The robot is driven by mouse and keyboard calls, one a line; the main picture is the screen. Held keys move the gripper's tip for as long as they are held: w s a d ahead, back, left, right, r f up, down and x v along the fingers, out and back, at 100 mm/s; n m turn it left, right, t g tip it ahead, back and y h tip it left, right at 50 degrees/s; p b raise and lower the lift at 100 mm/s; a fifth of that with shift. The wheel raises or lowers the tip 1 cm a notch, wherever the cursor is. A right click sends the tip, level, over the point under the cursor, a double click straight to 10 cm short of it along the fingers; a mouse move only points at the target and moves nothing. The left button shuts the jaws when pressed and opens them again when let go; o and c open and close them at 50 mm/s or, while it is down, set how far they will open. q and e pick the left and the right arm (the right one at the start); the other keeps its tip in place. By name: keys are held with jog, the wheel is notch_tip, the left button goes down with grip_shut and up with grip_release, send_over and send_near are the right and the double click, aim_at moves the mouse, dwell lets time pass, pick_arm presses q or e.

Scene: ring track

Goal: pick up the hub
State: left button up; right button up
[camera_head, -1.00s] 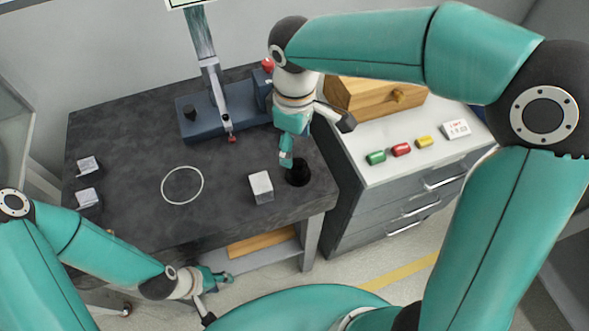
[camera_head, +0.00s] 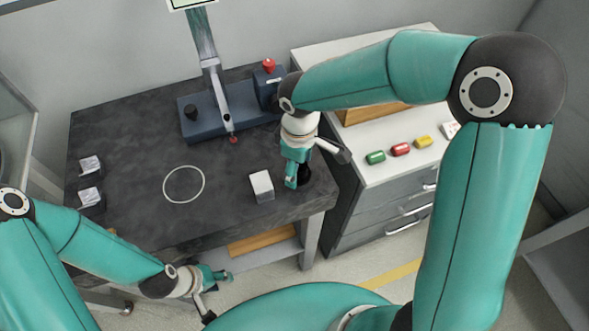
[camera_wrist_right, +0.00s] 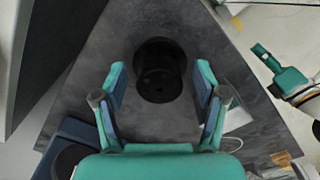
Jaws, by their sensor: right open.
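The hub (camera_wrist_right: 160,72), a black round piece, stands on the dark table near its right front corner. In the head view it (camera_head: 305,174) is partly hidden by my right gripper (camera_head: 295,185). In the right wrist view my right gripper (camera_wrist_right: 159,85) is open, its fingers on either side of the hub's near part, with gaps visible on both sides. I cannot tell whether the fingertips are down at hub height. My left gripper (camera_head: 224,276) is low in front of the table, away from the hub; its jaw opening is too small to judge.
A white block (camera_head: 262,186) stands left of the hub, and a thin white ring (camera_head: 184,184) lies further left. A blue press-like stand (camera_head: 208,122) is behind. A drawer cabinet (camera_head: 372,178) with coloured pieces adjoins on the right. Two small blocks sit at the table's left edge.

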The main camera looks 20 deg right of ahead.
grip_shut()
jog(key=shift+w+r, duration=0.1)
jog(key=shift+r, duration=0.05)
dwell(0.4)
